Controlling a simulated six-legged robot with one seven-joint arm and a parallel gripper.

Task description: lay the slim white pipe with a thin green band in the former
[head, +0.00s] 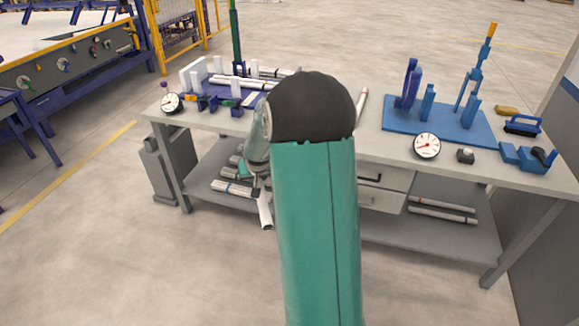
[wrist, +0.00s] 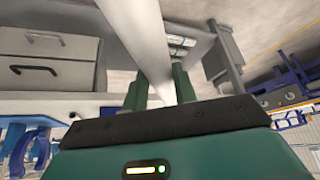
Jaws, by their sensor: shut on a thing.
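My gripper (head: 260,187) hangs in front of the table's left half, over the lower shelf's front edge. It is shut on a slim white pipe (head: 265,214), whose end sticks out below it. In the wrist view the pipe (wrist: 145,40) runs up between the two green fingers of my gripper (wrist: 162,88). No green band shows on the visible part. A purple-blue rack (head: 262,88) with white uprights, apparently the former, stands on the table's left part with several pipes on it. My arm hides part of the table beside it.
Several pipes lie on the lower shelf (head: 205,165). Another whitish pipe (head: 361,106) lies on the table just right of my arm. A round dial (head: 171,103) stands at the left corner. A blue board (head: 400,125) with fixtures and another dial (head: 426,145) occupy the right.

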